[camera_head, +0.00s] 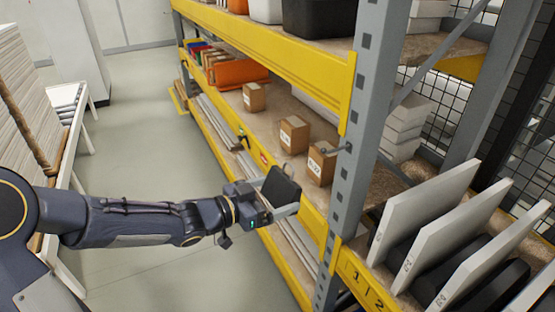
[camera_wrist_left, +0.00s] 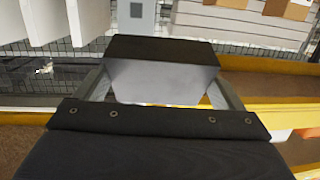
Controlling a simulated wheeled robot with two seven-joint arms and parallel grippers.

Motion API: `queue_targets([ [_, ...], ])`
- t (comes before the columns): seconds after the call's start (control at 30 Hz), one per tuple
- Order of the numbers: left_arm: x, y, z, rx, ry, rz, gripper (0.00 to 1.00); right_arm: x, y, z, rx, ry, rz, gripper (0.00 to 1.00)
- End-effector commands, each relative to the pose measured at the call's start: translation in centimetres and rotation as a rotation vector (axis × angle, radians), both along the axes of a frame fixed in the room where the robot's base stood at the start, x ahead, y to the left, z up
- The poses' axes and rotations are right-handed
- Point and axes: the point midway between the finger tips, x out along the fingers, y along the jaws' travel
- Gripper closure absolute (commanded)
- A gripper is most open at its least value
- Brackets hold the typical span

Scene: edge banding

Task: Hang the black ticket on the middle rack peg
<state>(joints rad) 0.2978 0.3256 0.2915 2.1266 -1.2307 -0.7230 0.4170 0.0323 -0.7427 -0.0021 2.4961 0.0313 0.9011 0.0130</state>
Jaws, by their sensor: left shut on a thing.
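The black ticket (camera_head: 281,186) is a dark flat piece held between the fingers of my left gripper (camera_head: 277,203), in front of the yellow shelf beam. In the left wrist view the ticket (camera_wrist_left: 160,50) fills the space between the two grey fingers, with a dark upper part and a grey face below. A thin ring-like shape shows just above the ticket; I cannot tell whether it is a peg or a loop. A small dark fitting (camera_head: 243,137) is on the beam farther back. My right gripper is out of view.
The yellow beam (camera_head: 312,224) and grey upright (camera_head: 346,190) stand close right of my gripper. Cardboard boxes (camera_head: 294,134) stand on the shelf behind. White panels (camera_head: 428,213) stand upright at right. The aisle floor (camera_head: 150,130) is clear.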

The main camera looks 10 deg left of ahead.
Motion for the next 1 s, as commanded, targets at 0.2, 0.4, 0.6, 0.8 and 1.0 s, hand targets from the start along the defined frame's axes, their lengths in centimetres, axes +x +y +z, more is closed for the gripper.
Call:
queue_targets([
  [0.2, -2.3, -1.0, 5.3, -0.067, -0.054, -0.096, 0.35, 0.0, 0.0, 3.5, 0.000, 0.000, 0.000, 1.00],
  [0.4, -2.5, -1.5, 5.4, -0.077, -0.061, -0.111, 0.35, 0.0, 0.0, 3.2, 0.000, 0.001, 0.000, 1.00],
  [0.6, -1.8, -2.4, 5.1, -0.077, -0.061, -0.112, 0.35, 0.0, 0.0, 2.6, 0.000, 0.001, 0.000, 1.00],
  [0.8, -1.1, -3.4, 5.1, -0.077, -0.061, -0.110, 0.35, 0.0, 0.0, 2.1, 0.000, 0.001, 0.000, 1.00],
  [1.0, -0.4, -4.3, 5.0, -0.077, -0.061, -0.110, 0.35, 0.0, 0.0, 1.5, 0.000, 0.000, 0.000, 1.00],
])
